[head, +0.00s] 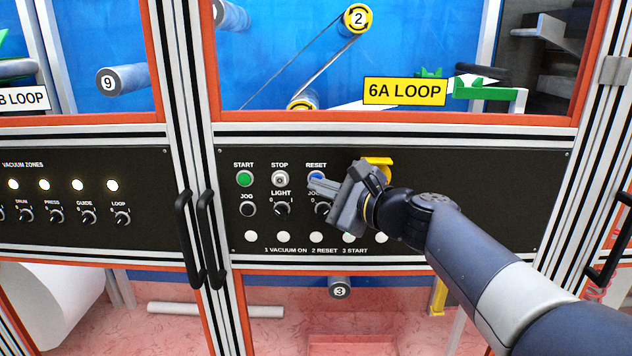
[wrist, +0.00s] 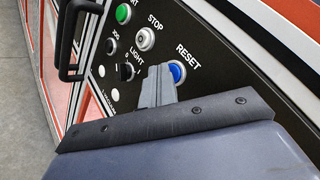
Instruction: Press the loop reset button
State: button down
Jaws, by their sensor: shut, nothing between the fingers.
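The blue RESET button (head: 316,176) is on the black control panel, under its RESET label and right of the STOP button. It also shows in the wrist view (wrist: 177,73), where its right part is clear. My gripper (head: 313,184) is shut and empty, with its fingertips at the lower left of the blue button in the head view. In the wrist view the closed fingertips (wrist: 160,68) overlap the button's left edge. I cannot tell whether they touch it or hover in front of it. The knob below RESET is partly hidden by my gripper.
The green START button (head: 244,178) and the STOP button (head: 280,178) sit to the left, above the JOG button (head: 247,209) and LIGHT knob (head: 281,208). Black door handles (head: 210,240) stick out left of the panel.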

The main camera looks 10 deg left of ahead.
jog(key=shift+s+d, duration=0.15)
jog(key=shift+s, duration=0.45)
jog(key=shift+s, duration=0.1)
jog(key=s, duration=0.2)
jog(key=s+d+b, duration=0.1)
jog(key=s, duration=0.1)
jog(key=shift+s+d+b, duration=0.1)
jog(key=shift+s+b, duration=0.2)
jog(key=shift+s, duration=0.05)
dwell(0.4)
jog(key=s, duration=0.2)
jog(key=s+d+p, duration=0.1)
jog(key=shift+s, duration=0.4)
dwell(0.4)
